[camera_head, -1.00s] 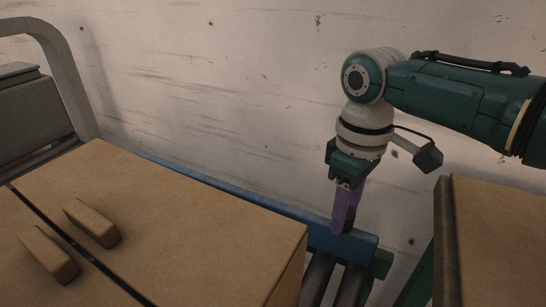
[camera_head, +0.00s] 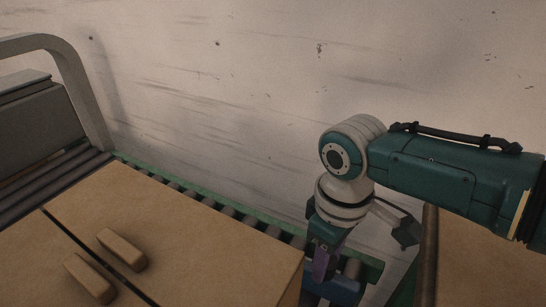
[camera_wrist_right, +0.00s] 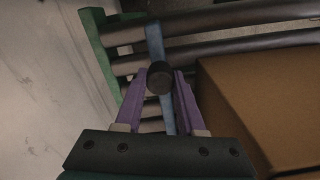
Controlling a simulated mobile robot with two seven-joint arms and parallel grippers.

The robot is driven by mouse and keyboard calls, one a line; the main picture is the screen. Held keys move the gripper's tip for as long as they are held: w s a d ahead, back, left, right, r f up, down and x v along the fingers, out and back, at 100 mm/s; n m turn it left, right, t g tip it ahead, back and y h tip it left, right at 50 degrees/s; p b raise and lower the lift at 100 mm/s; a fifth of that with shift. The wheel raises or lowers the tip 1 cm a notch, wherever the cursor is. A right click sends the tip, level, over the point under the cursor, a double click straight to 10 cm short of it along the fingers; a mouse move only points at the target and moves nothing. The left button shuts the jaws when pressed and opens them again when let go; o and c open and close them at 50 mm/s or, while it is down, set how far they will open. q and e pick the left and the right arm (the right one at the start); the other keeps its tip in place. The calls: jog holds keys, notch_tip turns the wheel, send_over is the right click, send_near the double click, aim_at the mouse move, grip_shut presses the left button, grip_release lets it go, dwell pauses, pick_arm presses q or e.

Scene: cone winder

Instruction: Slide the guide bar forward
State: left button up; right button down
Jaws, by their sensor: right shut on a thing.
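The blue guide bar (camera_head: 342,291) shows as a short piece at the bottom of the head view, beside the cardboard box; the rest is hidden behind the box. In the right wrist view the bar (camera_wrist_right: 154,42) runs as a narrow strip across the rollers. A dark round knob (camera_wrist_right: 159,78) sits on its line. My right gripper (camera_head: 320,276) points down at the bar with purple fingers. In the wrist view the fingers stand on both sides of the knob and are shut on it. My left gripper is in neither view.
A large cardboard box (camera_head: 190,230) with two raised blocks on top stands left of my right gripper. Another box (camera_head: 470,265) is at the right. Dark rollers and a green side rail (camera_head: 240,207) run along the wall. A grey arched frame (camera_head: 80,85) stands at far left.

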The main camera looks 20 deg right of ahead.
jog(key=c, duration=0.5)
grip_release()
notch_tip(320, 180, up, 9)
jog(key=p, duration=0.3)
jog(key=shift+p, duration=0.35)
jog(key=shift+r, duration=0.5)
